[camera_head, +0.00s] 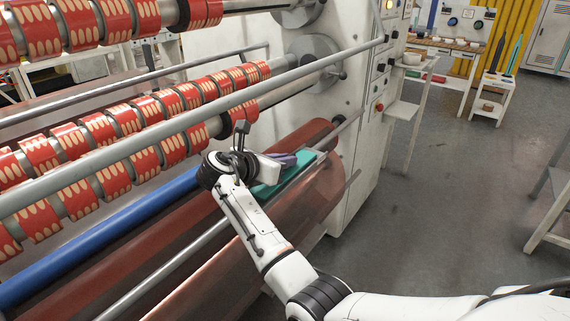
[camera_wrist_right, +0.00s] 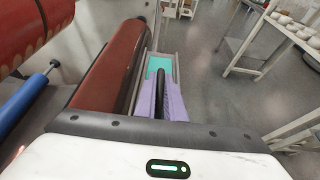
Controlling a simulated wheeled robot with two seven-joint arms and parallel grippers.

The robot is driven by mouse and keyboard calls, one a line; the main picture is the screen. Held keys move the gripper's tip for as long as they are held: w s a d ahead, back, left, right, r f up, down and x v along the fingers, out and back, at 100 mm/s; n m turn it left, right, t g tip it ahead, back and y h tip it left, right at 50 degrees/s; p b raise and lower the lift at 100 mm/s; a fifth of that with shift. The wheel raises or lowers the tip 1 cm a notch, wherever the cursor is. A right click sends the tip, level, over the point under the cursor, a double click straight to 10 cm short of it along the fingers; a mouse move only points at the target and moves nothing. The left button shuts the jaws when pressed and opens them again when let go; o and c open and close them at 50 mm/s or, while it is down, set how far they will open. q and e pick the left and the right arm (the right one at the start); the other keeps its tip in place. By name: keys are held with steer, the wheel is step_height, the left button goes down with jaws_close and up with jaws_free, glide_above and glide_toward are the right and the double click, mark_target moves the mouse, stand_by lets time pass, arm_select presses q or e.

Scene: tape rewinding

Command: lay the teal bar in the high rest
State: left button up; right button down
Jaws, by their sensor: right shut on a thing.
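The teal bar (camera_head: 290,174) is a flat teal piece beside the brown roll in the head view. It also shows in the right wrist view (camera_wrist_right: 159,65), just beyond my lavender fingertips. My right gripper (camera_head: 284,160) is over it and shut, with the bar at its fingers. A dark strip shows between the fingers (camera_wrist_right: 161,88) in the wrist view; the exact contact is hidden. Grey edges (camera_wrist_right: 173,60) flank the teal, and I cannot tell whether they belong to the high rest. My left gripper is not in view.
A large brown roll (camera_head: 310,197) and a blue roller (camera_head: 110,232) lie near my right arm. Red patterned rolls (camera_head: 100,130) and a grey bar (camera_head: 150,132) are at left. A white cart (camera_head: 494,82) stands far right. The floor (camera_head: 440,200) at right is open.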

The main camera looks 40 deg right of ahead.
steer(key=c, duration=1.8)
jaws_free()
steer(key=shift+f, duration=0.1)
steer(key=shift+c, duration=0.2)
steer(key=shift+a+r, duration=0.25)
steer(key=v, duration=1.1)
steer(key=shift+s+a+r, duration=0.15)
steer(key=shift+s+a, duration=0.05)
